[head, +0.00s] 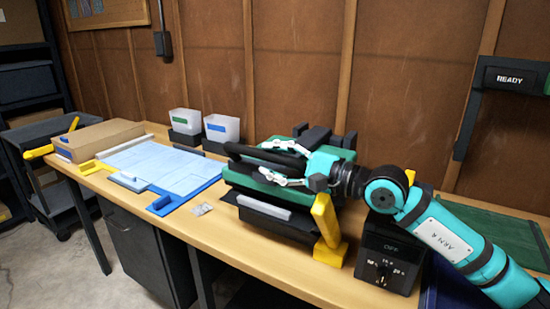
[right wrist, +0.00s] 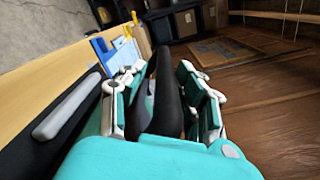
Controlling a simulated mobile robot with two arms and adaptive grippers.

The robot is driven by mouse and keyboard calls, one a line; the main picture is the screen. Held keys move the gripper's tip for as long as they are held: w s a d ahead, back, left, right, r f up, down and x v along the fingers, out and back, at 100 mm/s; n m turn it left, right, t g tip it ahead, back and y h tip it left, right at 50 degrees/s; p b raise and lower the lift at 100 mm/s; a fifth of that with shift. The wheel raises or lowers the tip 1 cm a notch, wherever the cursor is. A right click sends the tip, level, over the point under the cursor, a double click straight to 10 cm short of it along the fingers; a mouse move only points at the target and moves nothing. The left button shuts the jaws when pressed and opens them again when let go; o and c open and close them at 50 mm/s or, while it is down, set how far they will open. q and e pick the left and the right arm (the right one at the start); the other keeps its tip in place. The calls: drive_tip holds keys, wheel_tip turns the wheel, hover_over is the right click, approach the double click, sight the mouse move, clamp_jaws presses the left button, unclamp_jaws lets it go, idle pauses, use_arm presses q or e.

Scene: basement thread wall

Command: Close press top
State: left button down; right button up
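The press (head: 280,215) stands on the bench in the middle of the head view, with a dark base and a grey bar along its front. Its green press top (head: 245,181) lies roughly level above the base; my arm hides part of it, and I cannot tell if it touches the base. A black handle (right wrist: 168,95) runs along the top. My right gripper (head: 280,163) reaches over the top from the right, its fingers on either side of the handle. In the right wrist view a gap shows between the left finger and the handle. My left gripper is not in view.
A yellow post (head: 327,225) and a black control box (head: 385,255) stand right of the press. A blue board (head: 165,170), a cardboard box (head: 105,138) and two white bins (head: 222,128) lie to the left. A READY display (head: 510,79) hangs at right.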

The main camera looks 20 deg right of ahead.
sight(304, 170)
drive_tip(key=shift+o, duration=1.4)
drive_tip(key=shift+f, duration=0.25)
drive_tip(key=shift+d+r, duration=0.1)
drive_tip(key=shift+r, duration=0.1)
drive_tip(key=shift+s+d, duration=0.25)
drive_tip(key=shift+d, duration=0.2)
drive_tip(key=v, duration=0.9)
drive_tip(key=shift+s+a, duration=0.1)
drive_tip(key=shift+v, duration=0.95)
drive_tip(key=shift+s+a+r, duration=0.1)
